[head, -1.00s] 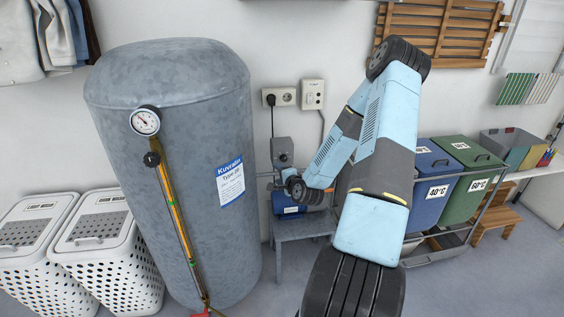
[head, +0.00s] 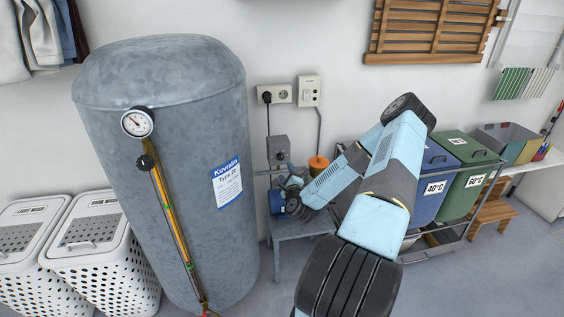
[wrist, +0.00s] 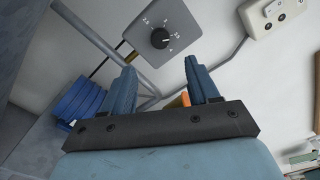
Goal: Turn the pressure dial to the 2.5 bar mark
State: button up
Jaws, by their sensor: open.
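The pressure dial (wrist: 159,38) is a black round knob on a grey box (wrist: 178,18) in the wrist view. Small numbers ring it, with what looks like 2.5 at its upper left. A white mark shows on the knob's right side, but its exact reading is too small to tell. In the head view the grey box (head: 278,145) stands above the blue pump. My gripper (wrist: 162,78) is open, its two blue fingers apart and below the dial in the wrist picture, not touching it. In the head view it is partly hidden by my arm.
A blue ribbed motor (wrist: 80,100) lies left of my fingers, and an orange-topped thing (head: 318,163) stands behind my arm. A grey pipe (wrist: 102,40) runs beside the box. A large grey tank (head: 185,110) with a round gauge (head: 137,123) stands to the left.

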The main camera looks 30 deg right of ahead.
aim_at(281, 159)
jog(key=x, duration=1)
jog(key=shift+a, duration=0.1)
jog(key=c, duration=1)
jog(key=shift+c, duration=0.2)
